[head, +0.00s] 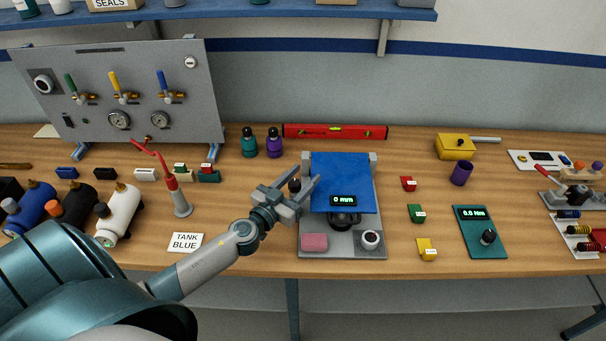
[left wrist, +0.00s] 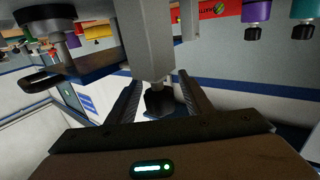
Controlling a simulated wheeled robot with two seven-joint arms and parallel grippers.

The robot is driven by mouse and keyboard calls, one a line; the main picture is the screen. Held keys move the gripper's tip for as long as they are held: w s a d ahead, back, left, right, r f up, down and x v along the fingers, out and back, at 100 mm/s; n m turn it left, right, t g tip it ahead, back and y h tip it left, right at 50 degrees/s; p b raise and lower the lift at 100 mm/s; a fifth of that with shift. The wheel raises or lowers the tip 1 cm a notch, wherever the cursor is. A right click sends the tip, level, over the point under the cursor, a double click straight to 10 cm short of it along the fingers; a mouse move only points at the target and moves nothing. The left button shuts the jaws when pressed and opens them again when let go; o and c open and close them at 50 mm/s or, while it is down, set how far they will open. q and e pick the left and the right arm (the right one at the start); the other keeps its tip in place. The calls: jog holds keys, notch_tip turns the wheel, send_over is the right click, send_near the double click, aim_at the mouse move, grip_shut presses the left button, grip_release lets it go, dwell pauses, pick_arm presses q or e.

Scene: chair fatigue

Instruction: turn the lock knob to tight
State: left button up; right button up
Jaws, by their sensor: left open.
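The test rig (head: 345,248) stands mid-table with a grey base, a blue seat panel (head: 345,180) and a "0 mm" display. A dark knob (head: 294,185) sticks out at its left side; it looks like the lock knob, but I see no tight mark. My left gripper (head: 306,174) is open, with one finger on each side of this knob. In the left wrist view the dark knob (left wrist: 158,101) hangs on a grey post between the spread fingers (left wrist: 160,95). I cannot tell whether they touch it. My right gripper is out of view.
Small coloured blocks (head: 416,213) lie right of the rig.

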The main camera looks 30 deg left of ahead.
pick_arm(q)
jog(key=shift+w, duration=0.2)
jog(key=c, duration=1.1)
jog(key=shift+o, duration=0.2)
jog(key=shift+h, duration=0.3)
